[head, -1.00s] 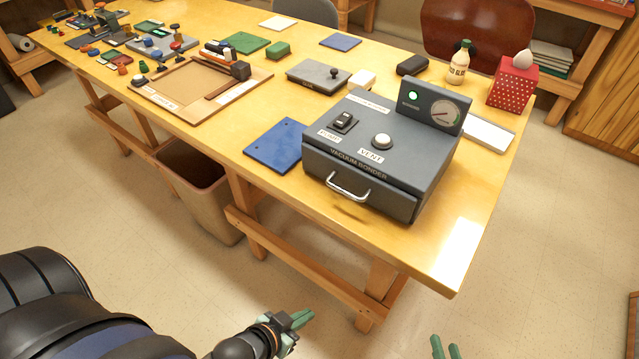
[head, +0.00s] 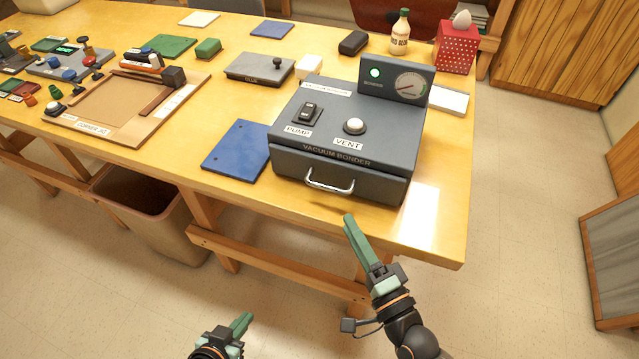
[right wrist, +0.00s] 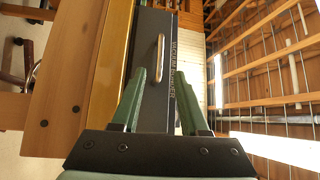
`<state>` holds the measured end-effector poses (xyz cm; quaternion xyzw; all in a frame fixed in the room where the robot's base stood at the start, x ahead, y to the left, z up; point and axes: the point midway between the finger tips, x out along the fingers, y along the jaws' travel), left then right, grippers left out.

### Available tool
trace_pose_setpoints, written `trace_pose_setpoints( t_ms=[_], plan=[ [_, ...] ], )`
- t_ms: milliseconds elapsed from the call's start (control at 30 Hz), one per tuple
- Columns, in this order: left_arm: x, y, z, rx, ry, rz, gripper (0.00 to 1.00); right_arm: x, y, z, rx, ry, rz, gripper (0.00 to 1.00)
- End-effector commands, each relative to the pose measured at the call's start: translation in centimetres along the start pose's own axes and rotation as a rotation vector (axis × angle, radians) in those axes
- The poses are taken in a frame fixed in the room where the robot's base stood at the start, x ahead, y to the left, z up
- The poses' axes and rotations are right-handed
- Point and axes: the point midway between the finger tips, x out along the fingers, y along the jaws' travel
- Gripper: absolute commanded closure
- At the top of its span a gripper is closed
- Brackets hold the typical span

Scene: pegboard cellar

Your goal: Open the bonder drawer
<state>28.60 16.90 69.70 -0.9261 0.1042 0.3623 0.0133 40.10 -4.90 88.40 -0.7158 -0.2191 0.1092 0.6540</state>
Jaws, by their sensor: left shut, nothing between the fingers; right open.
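The grey vacuum bonder (head: 345,135) stands on the table near its front right corner. Its drawer front (head: 370,184) looks shut and carries a curved metal handle (head: 329,183). In the right wrist view the handle (right wrist: 156,57) lies beyond the fingertips, between their lines. My right gripper (head: 348,222) is in front of the table, a little below and right of the handle, apart from it. Its green fingers (right wrist: 157,85) are open and empty. My left gripper (head: 244,320) is low at the bottom of the head view, shut and empty, well away from the bonder.
The wooden table's front edge (head: 425,252) runs just under the bonder. A blue plate (head: 237,150) lies left of the bonder. A bin (head: 150,215) stands beneath the table. A glue bottle (head: 400,32) and red dotted box (head: 455,45) stand behind. The floor in front is clear.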

Motion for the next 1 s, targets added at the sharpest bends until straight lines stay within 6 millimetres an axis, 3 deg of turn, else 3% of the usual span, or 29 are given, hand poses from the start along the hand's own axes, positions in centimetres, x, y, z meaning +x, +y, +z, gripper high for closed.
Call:
trace_pose_setpoints(
  t_ms=[300, 500, 700, 967, 1000],
  plan=[
    [-0.4, 0.1, -0.4, -0.001, 0.000, 0.001, 1.00, 6.7, -0.2, 0.0, -0.003, 0.001, -0.004, 0.56],
    [-0.4, 0.1, -0.5, -0.001, 0.000, 0.001, 1.00, 9.6, -0.1, 0.0, -0.004, -0.001, -0.001, 0.56],
    [-0.5, 0.1, -0.5, -0.001, 0.000, 0.001, 1.00, 10.8, 0.0, 0.0, -0.004, -0.001, 0.001, 0.56],
    [-0.5, 0.1, -0.5, -0.002, 0.000, 0.001, 1.00, 10.8, 0.0, 0.0, -0.004, -0.001, 0.001, 0.56],
    [-0.5, 0.1, -0.5, -0.002, 0.000, 0.001, 1.00, 10.8, 0.0, 0.0, -0.004, -0.001, 0.001, 0.60]
  ],
)
